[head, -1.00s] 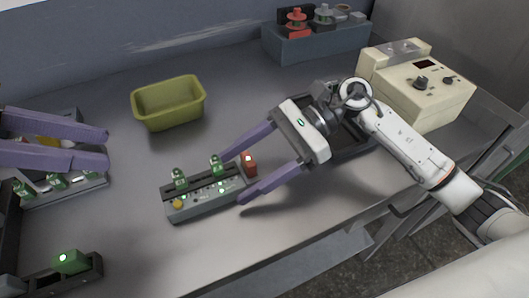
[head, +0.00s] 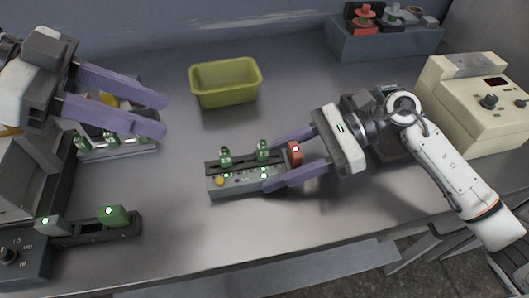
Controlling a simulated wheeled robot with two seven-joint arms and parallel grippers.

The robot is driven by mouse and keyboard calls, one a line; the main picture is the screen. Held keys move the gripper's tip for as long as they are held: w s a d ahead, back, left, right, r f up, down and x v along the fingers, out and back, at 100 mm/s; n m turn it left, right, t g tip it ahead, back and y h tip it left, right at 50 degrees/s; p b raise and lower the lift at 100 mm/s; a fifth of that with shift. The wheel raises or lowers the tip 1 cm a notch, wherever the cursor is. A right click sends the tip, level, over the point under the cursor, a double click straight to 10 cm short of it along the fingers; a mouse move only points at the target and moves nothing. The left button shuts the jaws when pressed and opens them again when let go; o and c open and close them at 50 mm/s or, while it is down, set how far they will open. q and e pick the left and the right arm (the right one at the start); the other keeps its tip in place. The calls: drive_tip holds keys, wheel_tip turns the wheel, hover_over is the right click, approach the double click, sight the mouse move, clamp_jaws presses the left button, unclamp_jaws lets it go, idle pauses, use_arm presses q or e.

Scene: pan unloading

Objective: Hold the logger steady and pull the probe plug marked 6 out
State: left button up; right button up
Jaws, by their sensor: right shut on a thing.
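The logger appears to be the grey box (head: 228,186) in the middle of the table, with a yellow button at its front left. Two green plugs stand upright on it, a left one (head: 225,157) and a right one (head: 263,150). A red-orange plug (head: 295,153) stands at its right end. No number is readable, so I cannot tell which plug is 6. My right gripper (head: 271,165) is shut on the logger from the right, one finger along the back and one along the front. My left gripper (head: 163,117) is open and empty, left of the logger and apart from it.
An olive bin (head: 226,82) stands behind the logger. A rack with green plugs (head: 120,148) lies partly under my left gripper. A dark holder with a green block (head: 116,216) is front left. A cream instrument (head: 478,104) and a blue-grey box (head: 385,42) stand to the right.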

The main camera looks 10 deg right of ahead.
use_arm(q)
drive_tip(key=d, duration=0.1)
drive_tip(key=n+t+y, duration=0.1)
drive_tip(key=n+y, duration=0.3)
drive_tip(key=y, duration=0.2)
approach(224, 148)
drive_tip(key=x, duration=1)
drive_tip(key=shift+f, duration=0.1)
drive_tip(key=shift+y, duration=0.3)
clamp_jaws()
